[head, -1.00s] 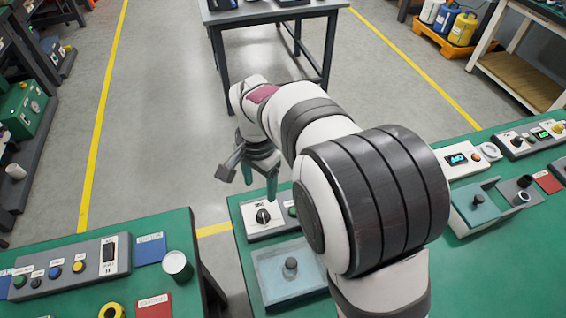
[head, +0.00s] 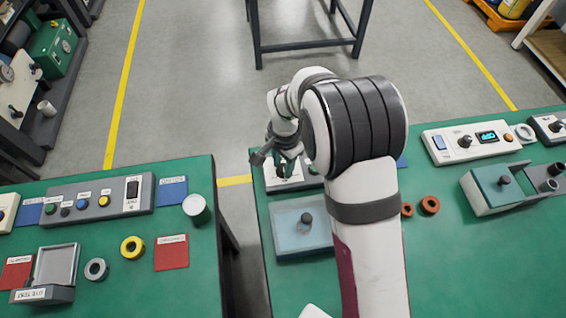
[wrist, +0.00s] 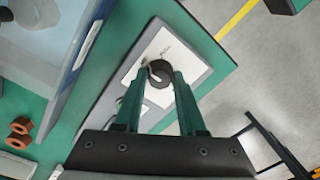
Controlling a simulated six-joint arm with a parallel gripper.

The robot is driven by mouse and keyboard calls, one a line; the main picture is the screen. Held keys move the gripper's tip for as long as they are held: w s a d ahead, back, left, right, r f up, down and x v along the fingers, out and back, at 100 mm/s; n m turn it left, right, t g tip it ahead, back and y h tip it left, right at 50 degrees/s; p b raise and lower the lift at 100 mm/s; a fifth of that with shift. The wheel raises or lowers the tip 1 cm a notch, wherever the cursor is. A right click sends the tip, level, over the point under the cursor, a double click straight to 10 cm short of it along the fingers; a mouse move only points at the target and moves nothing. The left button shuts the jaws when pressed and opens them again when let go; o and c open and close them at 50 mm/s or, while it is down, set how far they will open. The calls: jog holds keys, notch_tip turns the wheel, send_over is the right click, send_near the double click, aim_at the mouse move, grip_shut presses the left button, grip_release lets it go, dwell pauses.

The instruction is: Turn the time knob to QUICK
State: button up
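The time knob (wrist: 160,72) is a dark round knob with a light notch. It stands on a white-faced grey panel (wrist: 184,50); small lettering beside it is too blurred to read. My gripper (wrist: 161,80) has its two green fingers on either side of the knob, spread with the knob between their tips. I cannot tell whether either finger touches it. In the head view, my gripper (head: 284,163) is low over the panel (head: 270,184) at the bench's back left corner, and largely hides the knob.
A clear blue box with a dark lid knob (head: 306,219) stands just in front of the panel. Copper-brown rings (head: 429,205) lie right of my arm. A white device with a lit display (head: 470,141) is farther right. A gap separates this bench from the left bench (head: 215,270).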

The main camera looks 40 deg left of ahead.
grip_shut()
jog(key=n, duration=0.5)
jog(key=shift+n, duration=0.4)
jog(key=n, duration=0.5)
jog(key=shift+d+n, duration=0.1)
jog(key=shift+n, duration=0.6)
jog(key=o, duration=0.5)
grip_release()
